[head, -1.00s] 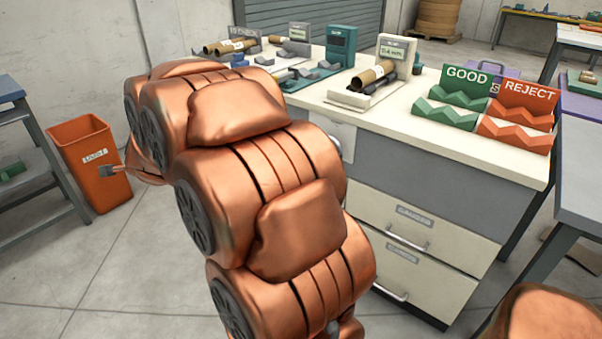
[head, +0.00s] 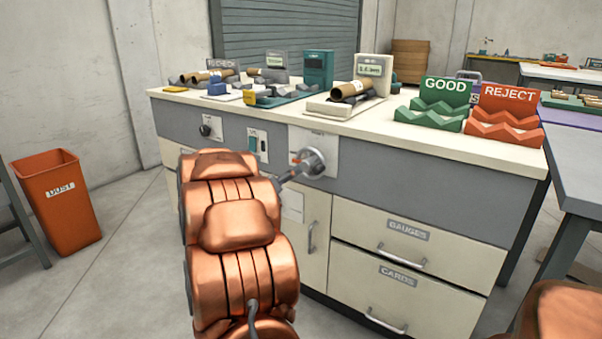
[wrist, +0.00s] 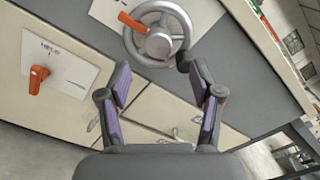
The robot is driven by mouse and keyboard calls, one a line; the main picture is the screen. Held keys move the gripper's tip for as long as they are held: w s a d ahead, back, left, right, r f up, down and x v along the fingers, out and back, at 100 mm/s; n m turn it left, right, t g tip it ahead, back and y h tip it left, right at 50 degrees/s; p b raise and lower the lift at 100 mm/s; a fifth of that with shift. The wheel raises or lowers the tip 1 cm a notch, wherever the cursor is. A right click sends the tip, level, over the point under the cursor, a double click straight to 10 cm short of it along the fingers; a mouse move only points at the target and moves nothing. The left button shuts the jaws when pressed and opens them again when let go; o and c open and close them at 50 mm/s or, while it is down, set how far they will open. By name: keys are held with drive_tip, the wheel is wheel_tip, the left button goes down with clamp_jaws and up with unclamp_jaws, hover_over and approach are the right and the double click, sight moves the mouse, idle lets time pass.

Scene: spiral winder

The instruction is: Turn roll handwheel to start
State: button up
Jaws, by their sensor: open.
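The grey metal handwheel (head: 314,163) is mounted on a pale plate on the bench's front panel. In the wrist view the handwheel (wrist: 158,34) shows a spoked rim, an orange pointer (wrist: 132,22) aimed to the upper left, and a dark knob at its lower right. My gripper (wrist: 158,78) is open and empty, its purple-padded fingers spread just below the handwheel in that view. I see no contact between fingers and rim. In the head view my gripper is mostly hidden by my copper arm, with a grey part close to the wheel's left side.
An orange lever on a plate marked HELD (wrist: 38,80) sits left of the wheel in the wrist view. Drawers (head: 405,250) with protruding handles lie below. Green GOOD (head: 440,105) and red REJECT (head: 505,115) racks stand on the bench. An orange bin (head: 58,205) stands on the floor left.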

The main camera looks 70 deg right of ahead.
sight(304, 166)
drive_tip(key=shift+b+x, duration=0.6)
drive_tip(key=shift+x, duration=2.8)
drive_tip(key=shift+w, duration=0.1)
